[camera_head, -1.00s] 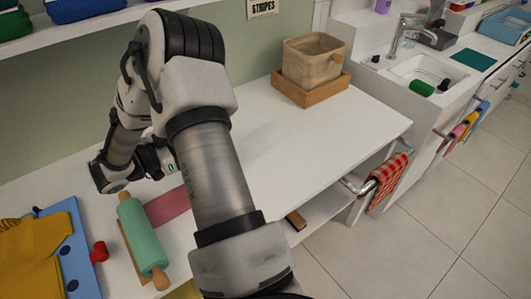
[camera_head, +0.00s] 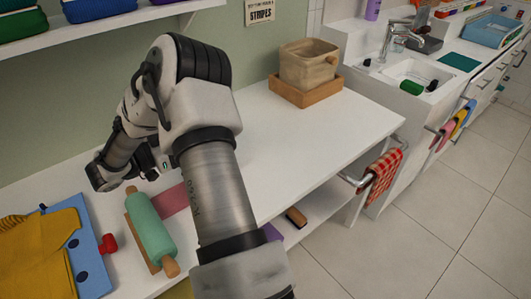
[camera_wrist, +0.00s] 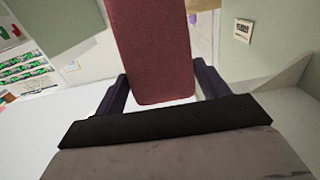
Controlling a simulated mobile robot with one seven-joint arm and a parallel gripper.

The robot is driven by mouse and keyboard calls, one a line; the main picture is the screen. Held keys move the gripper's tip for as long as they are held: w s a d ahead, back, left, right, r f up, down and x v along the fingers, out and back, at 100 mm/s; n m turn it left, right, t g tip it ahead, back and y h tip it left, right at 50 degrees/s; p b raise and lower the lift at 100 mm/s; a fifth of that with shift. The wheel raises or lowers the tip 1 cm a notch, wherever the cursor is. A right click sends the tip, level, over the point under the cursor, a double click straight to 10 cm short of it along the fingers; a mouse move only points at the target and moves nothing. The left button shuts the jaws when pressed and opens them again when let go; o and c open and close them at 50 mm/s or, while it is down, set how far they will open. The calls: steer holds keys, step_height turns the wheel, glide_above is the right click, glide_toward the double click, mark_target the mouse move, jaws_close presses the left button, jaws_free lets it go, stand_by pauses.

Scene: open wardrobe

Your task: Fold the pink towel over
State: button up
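The pink towel (camera_head: 174,199) lies on the white table in the head view, beside a green rolling pin. My arm covers part of it. My gripper is over the table just behind the towel, and its fingertips are hard to make out in the head view. In the wrist view, my gripper (camera_wrist: 162,88) has its two dark fingers well apart. A dull pink-red band, apparently the towel (camera_wrist: 150,50), runs from the top edge down to between the fingers. I cannot tell whether they touch it.
The rolling pin (camera_head: 150,226) rests on a wooden stand close to my gripper. Yellow cloth (camera_head: 35,255) lies on a blue board (camera_head: 90,255) at left, near a red knob (camera_head: 108,244). A wooden box (camera_head: 308,62) stands at the back right. The table's middle right is clear.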

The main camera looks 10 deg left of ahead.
steer(key=shift+w, duration=0.1)
steer(key=shift+s+a+f+b, duration=0.35)
steer(key=shift+s+a+b, duration=0.1)
steer(key=shift+s+a, duration=0.2)
steer(key=shift+s+a+f+b, duration=0.4)
steer(key=shift+s+a, duration=0.15)
steer(key=shift+s, duration=0.15)
steer(key=o, duration=0.6)
steer(key=shift+r, duration=0.1)
steer(key=shift+c, duration=0.2)
step_height(320, 180, up, 9)
steer(key=p, duration=0.9)
